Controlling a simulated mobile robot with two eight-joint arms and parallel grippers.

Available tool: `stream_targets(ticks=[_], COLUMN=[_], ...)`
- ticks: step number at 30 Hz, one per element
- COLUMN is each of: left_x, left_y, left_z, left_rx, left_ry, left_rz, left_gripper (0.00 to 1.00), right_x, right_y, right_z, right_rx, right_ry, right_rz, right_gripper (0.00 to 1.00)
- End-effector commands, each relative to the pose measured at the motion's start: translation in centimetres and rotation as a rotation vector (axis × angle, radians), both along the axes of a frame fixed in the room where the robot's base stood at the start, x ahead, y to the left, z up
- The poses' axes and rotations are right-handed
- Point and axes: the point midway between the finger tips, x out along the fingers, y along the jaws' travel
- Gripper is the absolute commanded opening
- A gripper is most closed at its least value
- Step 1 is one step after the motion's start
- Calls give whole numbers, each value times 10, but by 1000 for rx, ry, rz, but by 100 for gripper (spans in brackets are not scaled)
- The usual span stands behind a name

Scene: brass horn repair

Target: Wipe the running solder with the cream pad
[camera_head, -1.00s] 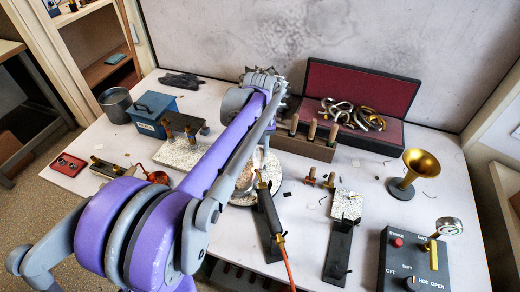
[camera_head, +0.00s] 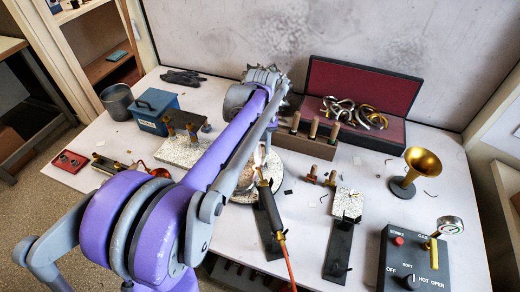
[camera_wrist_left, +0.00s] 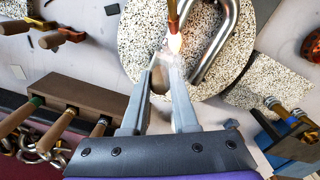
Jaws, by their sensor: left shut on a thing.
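In the left wrist view my left gripper (camera_wrist_left: 166,64) is shut on a small cream-tan pad (camera_wrist_left: 159,80), partly hidden between its fingers. The fingertips are close to a glowing torch flame and appear over the edge of a round speckled board (camera_wrist_left: 135,38). A bent silver tube (camera_wrist_left: 220,48) lies on that board. The torch (camera_head: 270,212) points at the board in the head view, its flame bright at the tip. I cannot make out the running solder. In the head view my left arm hides its own gripper. My right gripper is not in view.
A wooden block with handled tools (camera_head: 308,144) and an open red-lined case (camera_head: 360,88) stand behind. A blue box (camera_head: 155,112) is at the left. A brass bell (camera_head: 421,162) and control box (camera_head: 415,262) are at the right.

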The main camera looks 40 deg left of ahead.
Motion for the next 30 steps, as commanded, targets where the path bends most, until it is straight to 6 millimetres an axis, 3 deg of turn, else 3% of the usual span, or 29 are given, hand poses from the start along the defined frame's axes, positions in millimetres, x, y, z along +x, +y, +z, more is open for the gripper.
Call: stream_targets(ticks=[10,21,30], left_x=[-2,-19,-17], left_y=[-1,-6,-5], left_z=[0,0,1], left_rx=[0,0,0], left_ry=[0,0,0], left_rz=[0,0,0], left_gripper=[0,0,0], right_x=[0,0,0], right_y=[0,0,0], right_z=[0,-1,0], right_rx=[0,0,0], right_ry=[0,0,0], right_rz=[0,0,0], right_gripper=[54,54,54])
